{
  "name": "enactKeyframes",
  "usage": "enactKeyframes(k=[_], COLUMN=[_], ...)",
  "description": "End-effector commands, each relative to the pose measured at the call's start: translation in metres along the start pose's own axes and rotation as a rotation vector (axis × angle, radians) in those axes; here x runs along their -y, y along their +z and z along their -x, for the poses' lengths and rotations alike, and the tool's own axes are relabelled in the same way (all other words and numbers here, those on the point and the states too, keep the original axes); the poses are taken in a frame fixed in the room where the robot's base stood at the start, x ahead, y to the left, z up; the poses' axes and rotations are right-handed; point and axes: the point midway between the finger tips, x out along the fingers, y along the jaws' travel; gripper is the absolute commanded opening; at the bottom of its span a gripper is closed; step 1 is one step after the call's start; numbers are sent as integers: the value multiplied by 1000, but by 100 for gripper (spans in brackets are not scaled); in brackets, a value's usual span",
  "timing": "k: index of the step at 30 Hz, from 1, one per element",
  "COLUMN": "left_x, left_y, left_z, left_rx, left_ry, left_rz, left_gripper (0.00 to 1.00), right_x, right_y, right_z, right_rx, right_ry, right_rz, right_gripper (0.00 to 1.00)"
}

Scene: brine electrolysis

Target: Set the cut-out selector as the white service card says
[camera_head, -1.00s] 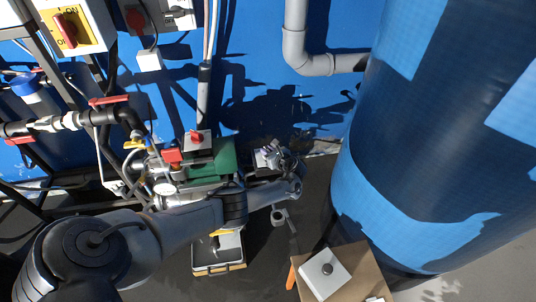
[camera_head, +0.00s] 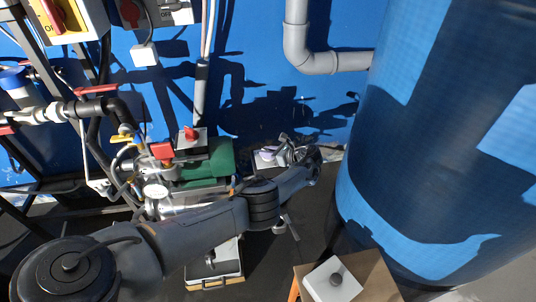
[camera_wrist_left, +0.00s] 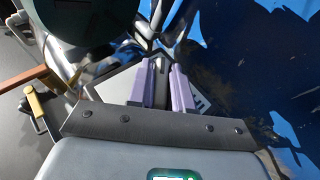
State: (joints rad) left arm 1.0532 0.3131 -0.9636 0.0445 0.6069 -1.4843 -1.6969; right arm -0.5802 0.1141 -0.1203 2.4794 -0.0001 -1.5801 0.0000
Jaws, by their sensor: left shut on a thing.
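My left gripper (camera_head: 270,153) reaches in past the green motor. In the left wrist view its two purple fingers (camera_wrist_left: 161,84) are close together, shut on a narrow dark part, perhaps a selector's handle. A white surface (camera_wrist_left: 122,86) with dark marks at its right edge lies behind the fingers; most of it is hidden, and I cannot tell whether it is the card or a box top. A red knob (camera_head: 191,132) sits on a grey box beside the motor. I cannot identify the white service card. My right gripper is not in view.
The green motor (camera_head: 215,158) and pipework stand left of the gripper. A large blue tank (camera_head: 430,150) fills the right. A white box with a round knob (camera_head: 335,279) stands on a brown board in front. A grey pipe (camera_head: 325,62) runs along the blue wall.

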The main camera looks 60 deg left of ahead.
Motion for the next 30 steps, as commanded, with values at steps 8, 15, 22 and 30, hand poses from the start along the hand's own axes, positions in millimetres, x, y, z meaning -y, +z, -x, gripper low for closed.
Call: enactKeyframes(k=[8, 15, 22, 30], left_x=[-1, 0, 0, 0], left_y=[-2, -1, 0, 1], left_z=[-1, -1, 6, 46], left_rx=[0, 0, -1, -2], left_ry=[1, 0, -2, -4], left_rz=[-3, -2, -2, -4], left_gripper=[30, 40, 40, 40], right_x=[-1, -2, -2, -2], right_y=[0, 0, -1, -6], right_z=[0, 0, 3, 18], right_rx=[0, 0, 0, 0], right_ry=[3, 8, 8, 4], right_rz=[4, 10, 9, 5], right_gripper=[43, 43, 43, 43])
